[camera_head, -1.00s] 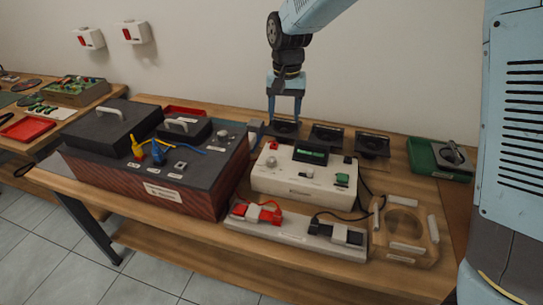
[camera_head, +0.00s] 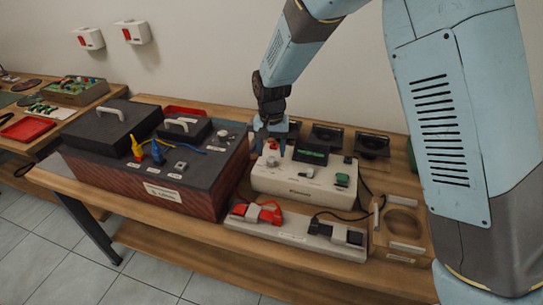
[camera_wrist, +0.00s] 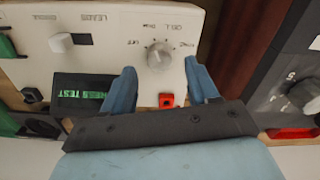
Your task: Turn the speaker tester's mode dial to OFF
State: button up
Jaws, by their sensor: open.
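The speaker tester (camera_head: 290,186) is a cream box on the wooden bench, with a small green-lit screen (camera_head: 311,154). In the wrist view its panel (camera_wrist: 110,30) appears upside down. The mode dial (camera_wrist: 158,55) is a round pale knob with small labels around it, too blurred to read surely. My gripper (camera_wrist: 160,68) is open above the panel. Its blue fingers are spread on either side of the dial, apart from it, as far as I can tell. In the head view my gripper (camera_head: 271,145) points down over the tester's left part.
A red button (camera_wrist: 166,100) and a second white knob (camera_wrist: 61,43) share the panel. A dark box with brick-coloured sides (camera_head: 160,185) stands close on the left. Black speakers (camera_head: 327,136) stand behind.

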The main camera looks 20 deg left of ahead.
aim_at(272, 159)
jog(key=shift+f, duration=1.5)
jog(key=shift+c, duration=0.3)
jog(key=c, duration=1)
jog(key=shift+n, duration=0.4)
jog(key=n, duration=0.3)
jog(key=shift+n, duration=2.5)
